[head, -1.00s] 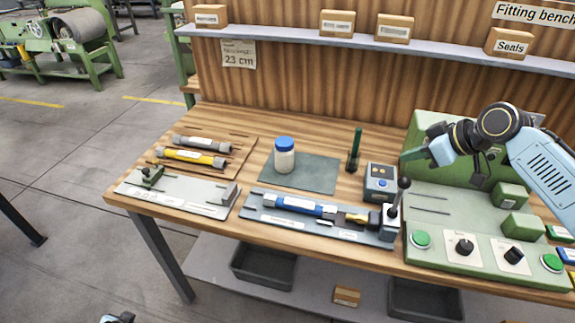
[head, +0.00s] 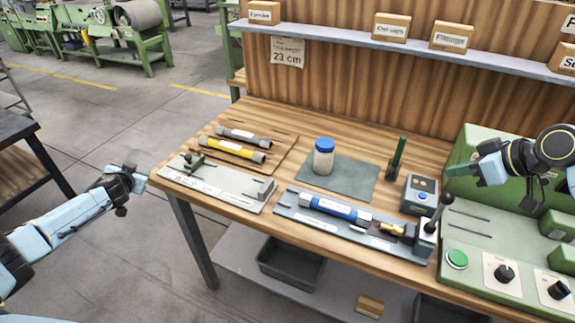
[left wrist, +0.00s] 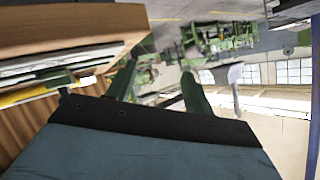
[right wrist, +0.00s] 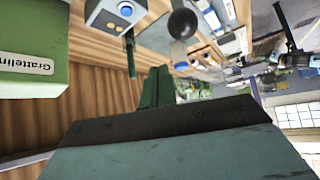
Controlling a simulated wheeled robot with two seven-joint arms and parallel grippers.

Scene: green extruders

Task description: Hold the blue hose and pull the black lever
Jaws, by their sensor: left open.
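The blue hose (head: 335,208) lies in the grey-blue fixture (head: 290,211) on the bench, with a brass fitting (head: 391,229) near its right end. The black lever (head: 437,211), with a ball knob, stands upright on a grey block at the fixture's right end. The knob also shows in the right wrist view (right wrist: 183,24). My left gripper (head: 135,170) is open and empty, off the bench's left edge and well away from the hose. My right gripper (head: 450,170) is shut with nothing visible between its fingers, above the green machine, behind and right of the lever.
A yellow hose (head: 232,149) and a grey hose (head: 243,135) lie at the back left, behind a grey gauge plate (head: 215,190). A blue-lidded jar (head: 324,156), green pen (head: 397,158) and button box (head: 419,194) stand behind the fixture. A shelf (head: 400,46) runs above.

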